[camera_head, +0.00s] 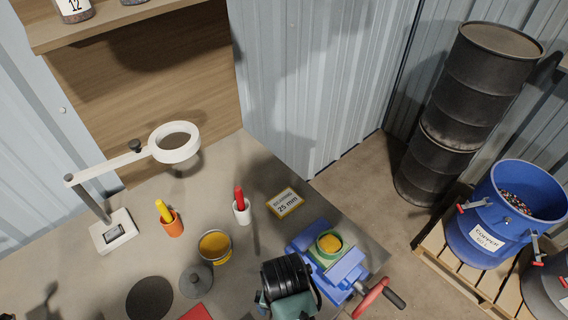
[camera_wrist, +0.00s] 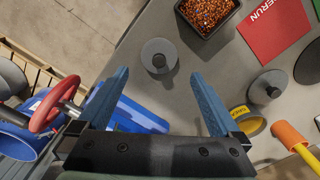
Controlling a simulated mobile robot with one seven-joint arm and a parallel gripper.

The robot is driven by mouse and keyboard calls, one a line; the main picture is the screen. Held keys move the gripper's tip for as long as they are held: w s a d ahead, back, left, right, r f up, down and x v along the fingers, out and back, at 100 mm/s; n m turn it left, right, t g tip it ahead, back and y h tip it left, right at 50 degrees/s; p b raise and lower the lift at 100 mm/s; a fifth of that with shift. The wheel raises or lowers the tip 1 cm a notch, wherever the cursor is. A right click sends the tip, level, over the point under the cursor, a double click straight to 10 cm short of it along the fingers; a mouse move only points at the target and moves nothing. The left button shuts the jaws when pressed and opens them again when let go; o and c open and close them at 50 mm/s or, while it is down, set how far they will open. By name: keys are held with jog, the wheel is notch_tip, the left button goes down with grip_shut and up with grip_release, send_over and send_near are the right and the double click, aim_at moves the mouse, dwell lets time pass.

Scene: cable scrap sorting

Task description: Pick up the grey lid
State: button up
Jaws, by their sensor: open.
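Two round grey lids with knobs lie on the bench. In the wrist view, one grey lid (camera_wrist: 155,46) lies just beyond and between my fingertips, apart from both. The other grey lid (camera_wrist: 267,87) lies to the right, beside a yellow-lined tin (camera_wrist: 247,118); it also shows in the head view (camera_head: 196,284), in front of that tin (camera_head: 215,247). My gripper (camera_wrist: 159,75) is open and empty above the bench. In the head view my wrist hides its fingers, and the nearer lid cannot be made out.
A blue vise (camera_head: 339,268) with a red handle (camera_head: 371,298) stands close by my gripper. A black tray of copper granules (camera_wrist: 208,13), a red booklet (camera_wrist: 280,22) and a dark disc (camera_head: 149,299) lie around. A magnifier lamp (camera_head: 176,143) stands at left.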

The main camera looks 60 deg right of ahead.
notch_tip(320, 180, down, 8)
jog(key=shift+d+f+p, duration=0.1)
jog(key=shift+p, duration=0.45)
jog(key=c, duration=1.2)
jog(key=shift+r, duration=0.2)
jog(key=shift+c, duration=0.3)
